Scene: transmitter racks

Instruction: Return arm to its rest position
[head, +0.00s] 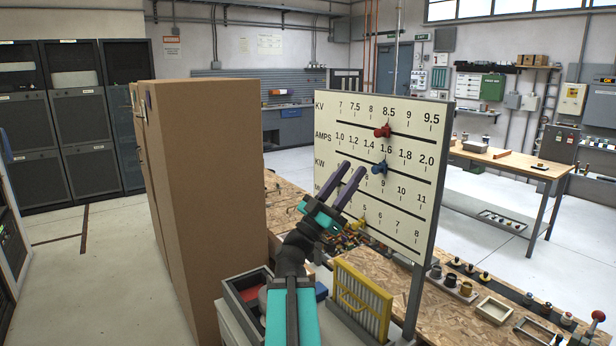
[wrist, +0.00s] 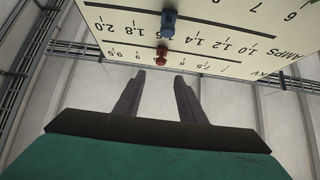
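My gripper (head: 350,185) is raised in front of the white scale board (head: 432,140), at about the height of its KW row. Its two dark fingers stand apart with nothing between them. They also show apart and empty in the wrist view (wrist: 157,90), pointing up toward the board. The wrist view shows the board upside down. A red marker (head: 382,131) sits on the KV row near 8.5. A blue marker (head: 380,167) sits on the AMPS row near 1.6.
A tall brown cabinet (head: 210,200) stands close to the left of my arm. A yellow-framed filter (head: 362,302) and a grey bin (head: 240,300) are below the arm. A chipboard bench (head: 450,325) with knobs and small trays extends right. Open floor lies at far left.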

